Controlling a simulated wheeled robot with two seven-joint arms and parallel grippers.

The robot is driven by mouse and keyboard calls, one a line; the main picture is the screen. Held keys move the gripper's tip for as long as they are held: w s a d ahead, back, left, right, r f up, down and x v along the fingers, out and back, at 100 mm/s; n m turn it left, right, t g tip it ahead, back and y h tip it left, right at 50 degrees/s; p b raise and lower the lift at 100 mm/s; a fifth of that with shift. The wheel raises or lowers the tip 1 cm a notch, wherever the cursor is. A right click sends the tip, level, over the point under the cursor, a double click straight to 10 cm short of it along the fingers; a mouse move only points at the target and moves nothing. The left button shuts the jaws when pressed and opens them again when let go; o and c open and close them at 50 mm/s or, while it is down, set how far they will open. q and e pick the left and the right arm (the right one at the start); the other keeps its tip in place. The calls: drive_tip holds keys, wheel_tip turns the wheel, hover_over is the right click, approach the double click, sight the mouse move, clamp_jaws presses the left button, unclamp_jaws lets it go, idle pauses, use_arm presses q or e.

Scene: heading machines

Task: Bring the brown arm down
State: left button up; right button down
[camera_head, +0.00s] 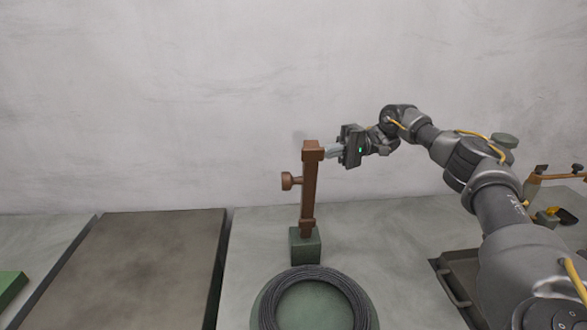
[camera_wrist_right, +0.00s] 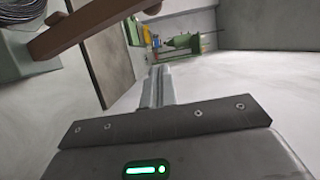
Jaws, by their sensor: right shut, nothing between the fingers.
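The brown arm (camera_head: 309,190) stands upright on a small green block (camera_head: 305,246) in the head view, with a round knob (camera_head: 289,181) sticking out on its left side. My right gripper (camera_head: 331,151) is shut and empty at the right side of the arm's top end; I cannot tell whether it touches. In the right wrist view the brown arm (camera_wrist_right: 88,24) crosses the upper left, and my shut fingers (camera_wrist_right: 157,88) point past it with a visible gap in the picture. My left gripper is in neither view.
A dark wire coil (camera_head: 313,300) lies on a round green plate in front of the block. A flat brownish panel (camera_head: 135,265) is on the left, and a dark tray (camera_head: 460,285) is on the right. A pale wall (camera_head: 150,100) rises behind.

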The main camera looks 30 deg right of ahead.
use_arm(q)
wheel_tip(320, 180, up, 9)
drive_tip(key=p, duration=0.8)
drive_tip(key=shift+p, duration=0.4)
use_arm(e)
drive_tip(key=s+a, duration=0.3)
drive_tip(key=a, duration=0.8)
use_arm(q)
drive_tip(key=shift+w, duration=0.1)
